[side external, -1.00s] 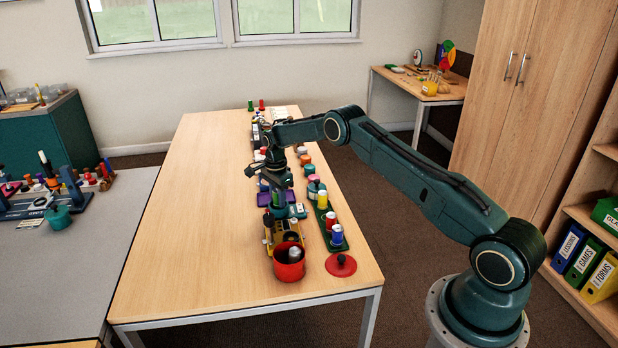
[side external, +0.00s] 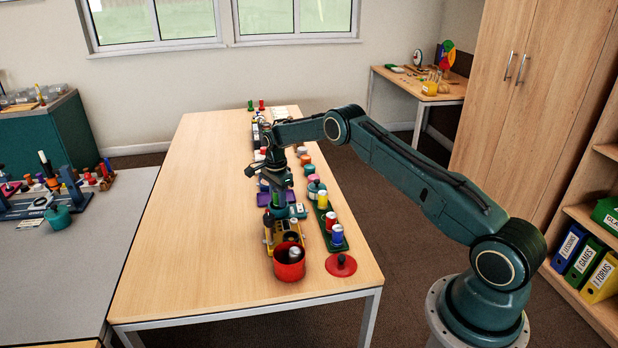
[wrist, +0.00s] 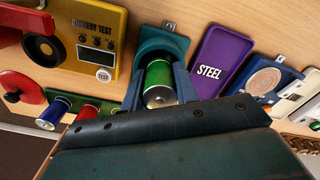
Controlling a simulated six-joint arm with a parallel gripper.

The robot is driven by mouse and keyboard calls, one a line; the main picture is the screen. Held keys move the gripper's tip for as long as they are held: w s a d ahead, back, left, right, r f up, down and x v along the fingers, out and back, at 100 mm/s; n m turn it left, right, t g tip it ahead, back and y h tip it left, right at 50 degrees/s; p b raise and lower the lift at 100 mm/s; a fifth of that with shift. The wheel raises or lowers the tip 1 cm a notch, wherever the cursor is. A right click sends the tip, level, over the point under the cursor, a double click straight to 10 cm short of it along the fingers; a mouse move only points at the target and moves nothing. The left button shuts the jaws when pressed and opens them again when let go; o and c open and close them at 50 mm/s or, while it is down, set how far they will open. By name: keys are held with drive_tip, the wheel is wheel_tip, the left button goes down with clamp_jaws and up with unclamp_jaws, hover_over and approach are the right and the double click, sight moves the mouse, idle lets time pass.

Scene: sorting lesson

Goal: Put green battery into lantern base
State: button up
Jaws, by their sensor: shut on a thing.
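The green battery (wrist: 158,80) is between the two fingers of my gripper (wrist: 158,90) in the wrist view, with its metal end toward the camera. My gripper is shut on it. The teal lantern base (wrist: 165,38) shows just beyond the battery's far end. The battery overlaps it in this view, and I cannot tell how far it sits inside. In the side external view my gripper (side external: 278,207) points down beside the visible part of the teal base (side external: 297,211). The fingers hide the battery there.
A yellow battery test box (wrist: 75,35) and a purple STEEL tray (wrist: 220,57) flank the base. A red pot (side external: 289,265), a red lid (side external: 341,265) and a green rack (side external: 335,251) of upright batteries stand nearby. The left side of the table (side external: 185,240) is clear.

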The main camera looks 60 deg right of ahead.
drive_tip(key=shift+s+a+f, duration=0.1)
drive_tip(key=shift+s+f, duration=0.1)
drive_tip(key=shift+s, duration=0.05)
idle(1.1)
drive_tip(key=shift+w+r, duration=0.1)
drive_tip(key=shift+w, duration=0.05)
idle(0.7)
drive_tip(key=shift+f, duration=0.7)
idle(0.3)
drive_tip(key=shift+w+r, duration=0.1)
drive_tip(key=shift+r, duration=0.85)
idle(0.9)
drive_tip(key=shift+f, duration=1)
drive_tip(key=o, duration=0.8)
drive_tip(key=shift+r, duration=5.65)
